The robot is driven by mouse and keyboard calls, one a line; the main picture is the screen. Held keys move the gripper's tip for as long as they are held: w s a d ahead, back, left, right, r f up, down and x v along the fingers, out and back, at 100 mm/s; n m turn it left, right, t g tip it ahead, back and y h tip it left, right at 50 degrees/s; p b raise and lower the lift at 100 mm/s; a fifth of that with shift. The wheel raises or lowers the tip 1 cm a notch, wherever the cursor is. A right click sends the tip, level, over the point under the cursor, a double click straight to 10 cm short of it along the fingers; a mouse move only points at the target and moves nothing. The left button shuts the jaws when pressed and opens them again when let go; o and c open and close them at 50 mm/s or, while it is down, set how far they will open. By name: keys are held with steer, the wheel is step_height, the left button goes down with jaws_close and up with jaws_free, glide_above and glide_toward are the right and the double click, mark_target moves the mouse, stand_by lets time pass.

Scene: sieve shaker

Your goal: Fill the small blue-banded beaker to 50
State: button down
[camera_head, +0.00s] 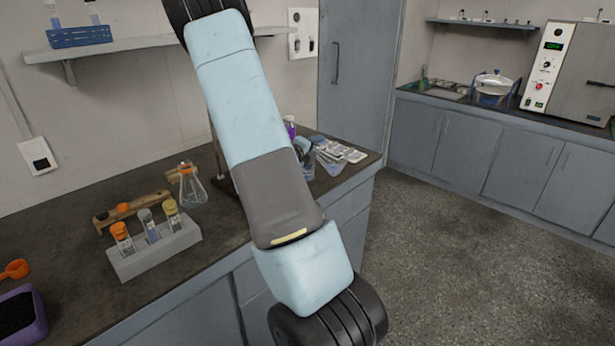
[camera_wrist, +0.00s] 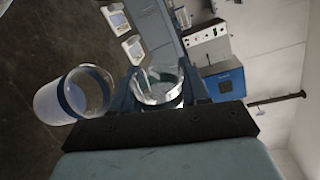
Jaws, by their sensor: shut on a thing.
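In the wrist view my gripper (camera_wrist: 160,90) is shut on a clear glass beaker (camera_wrist: 158,84), which sits between its two bluish fingers. A dark bluish band shows low on the glass, partly hidden by the gripper. Whether there is liquid inside, and any level marks, I cannot make out. In the head view my arm reaches down toward the bottom edge, and my gripper and the beaker are out of that picture.
A whitish open container with a blue rim (camera_wrist: 77,95) shows at left in the wrist view, against the floor. In the head view, a vial rack (camera_head: 155,248), a flask (camera_head: 193,187) and a purple tub (camera_head: 20,315) stand on the left bench. Floor at right is clear.

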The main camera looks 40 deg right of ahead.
steer(key=shift+w+r+n+p, duration=0.1)
steer(key=shift+n+p, duration=0.35)
steer(key=shift+n, duration=0.05)
stand_by(1.1)
steer(key=shift+w+f+n+g, duration=0.15)
steer(key=shift+f+n+g, duration=0.15)
steer(key=shift+f+n, duration=0.4)
stand_by(1.8)
steer(key=shift+r+n, duration=0.15)
steer(key=shift+n, duration=0.25)
stand_by(1.1)
steer(key=shift+r+m, duration=0.15)
steer(key=shift+m, duration=0.45)
steer(key=shift+s+r+m, duration=0.25)
steer(key=shift+r+m, duration=0.15)
steer(key=shift+m, duration=0.1)
steer(key=shift+s+m, duration=0.1)
steer(key=shift+m, duration=0.2)
steer(key=shift+f+m, duration=0.2)
steer(key=shift+m, duration=0.2)
